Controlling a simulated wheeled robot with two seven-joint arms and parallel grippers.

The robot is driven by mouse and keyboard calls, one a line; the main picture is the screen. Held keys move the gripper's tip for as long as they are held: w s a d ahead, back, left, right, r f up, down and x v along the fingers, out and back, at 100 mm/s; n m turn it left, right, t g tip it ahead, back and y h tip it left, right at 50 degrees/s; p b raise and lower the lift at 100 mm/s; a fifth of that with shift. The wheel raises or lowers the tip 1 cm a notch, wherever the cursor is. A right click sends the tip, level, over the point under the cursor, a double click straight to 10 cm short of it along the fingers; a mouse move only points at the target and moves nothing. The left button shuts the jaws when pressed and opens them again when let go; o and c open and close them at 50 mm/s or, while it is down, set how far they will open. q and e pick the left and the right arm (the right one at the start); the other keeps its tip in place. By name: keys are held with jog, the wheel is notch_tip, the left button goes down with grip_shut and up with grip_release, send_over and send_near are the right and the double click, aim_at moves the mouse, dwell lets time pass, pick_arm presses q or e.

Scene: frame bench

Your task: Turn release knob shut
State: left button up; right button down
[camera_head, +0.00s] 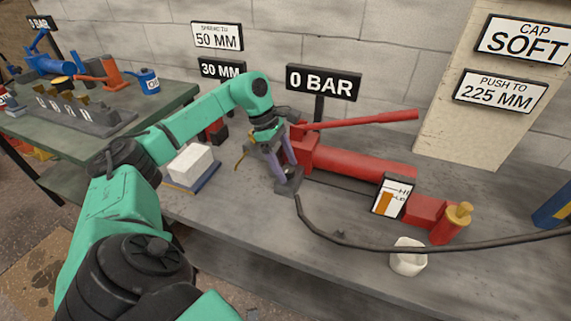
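The red hand pump (350,164) lies along the grey bench, its red lever (370,120) reaching up to the right. My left gripper (287,181) points down at the pump's left end, beside its red end block (303,148). The fingers reach close to a dark fitting there, and I cannot tell whether they touch it or are open or shut. I cannot make out the release knob; the gripper covers part of that end. My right gripper is out of view.
A sign reading 0 BAR (323,83) stands behind the pump. A black hose (400,246) runs across the bench front, past a white cup (407,257). A gauge card (391,197) and a brass-capped red cylinder (451,223) are at the right. A white block (190,164) sits left of the gripper.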

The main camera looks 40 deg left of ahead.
pick_arm(q)
jog(key=p+v, duration=0.2)
jog(key=v, duration=1.2)
jog(key=shift+r+p, duration=0.2)
jog(key=shift+p, duration=0.1)
jog(key=shift+a, duration=0.15)
